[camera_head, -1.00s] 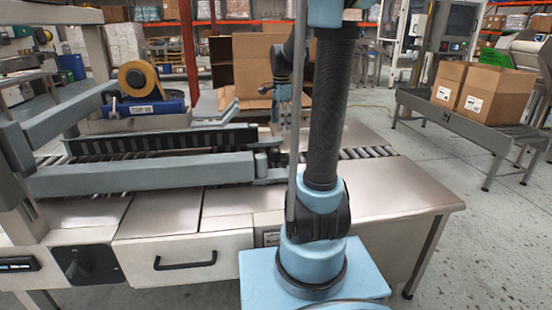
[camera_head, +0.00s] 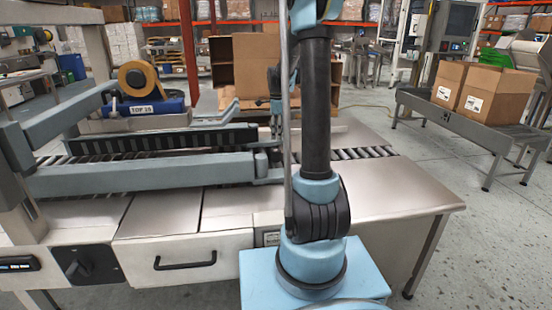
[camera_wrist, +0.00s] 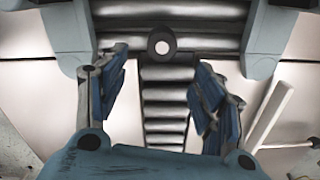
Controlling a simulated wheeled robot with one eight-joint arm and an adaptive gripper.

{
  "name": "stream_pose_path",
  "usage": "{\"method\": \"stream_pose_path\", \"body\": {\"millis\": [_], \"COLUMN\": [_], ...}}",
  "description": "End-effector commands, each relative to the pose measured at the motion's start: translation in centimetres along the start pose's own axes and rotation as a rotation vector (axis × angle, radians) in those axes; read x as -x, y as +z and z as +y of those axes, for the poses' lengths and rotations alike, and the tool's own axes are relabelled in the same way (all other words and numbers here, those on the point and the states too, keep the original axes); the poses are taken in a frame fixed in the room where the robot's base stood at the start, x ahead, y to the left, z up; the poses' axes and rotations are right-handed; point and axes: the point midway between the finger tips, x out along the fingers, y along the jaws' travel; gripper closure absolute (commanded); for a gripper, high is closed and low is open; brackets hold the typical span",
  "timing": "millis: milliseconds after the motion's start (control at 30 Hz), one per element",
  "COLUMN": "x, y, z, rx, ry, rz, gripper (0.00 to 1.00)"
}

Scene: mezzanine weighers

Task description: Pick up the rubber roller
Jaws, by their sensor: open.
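In the wrist view, a small grey ring-shaped piece with a pale centre (camera_wrist: 162,45) sits over the conveyor rollers. It looks like the rubber roller seen end-on, but I cannot be sure. My gripper (camera_wrist: 160,64) is open, its two blue-padded fingers spread to either side and below the ring in the picture. Nothing is held between them. I cannot tell the height left between fingers and ring. In the head view, my arm covers that part of the conveyor, and I cannot make out the roller there.
The roller conveyor (camera_head: 352,153) crosses the steel bench (camera_head: 400,190). Blue-grey side rails (camera_head: 140,175) of the taping machine flank it on the left. A pale rod (camera_wrist: 270,115) shows right of my fingers. An open cardboard box (camera_head: 255,65) stands behind.

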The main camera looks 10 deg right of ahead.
Motion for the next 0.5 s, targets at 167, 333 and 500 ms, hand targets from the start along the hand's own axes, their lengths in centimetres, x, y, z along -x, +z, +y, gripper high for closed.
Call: {"method": "stream_pose_path", "body": {"millis": [167,333,500], "x": [-3.1,-5.3,-6.2], "y": [0.0,0.0,0.1], "z": [0.0,0.0,0.0], "rx": [0.001,0.001,0.001], "ry": [0.0,0.0,0.0], "rz": [0.0,0.0,0.0], "gripper": [0.38,0.38,0.38]}}
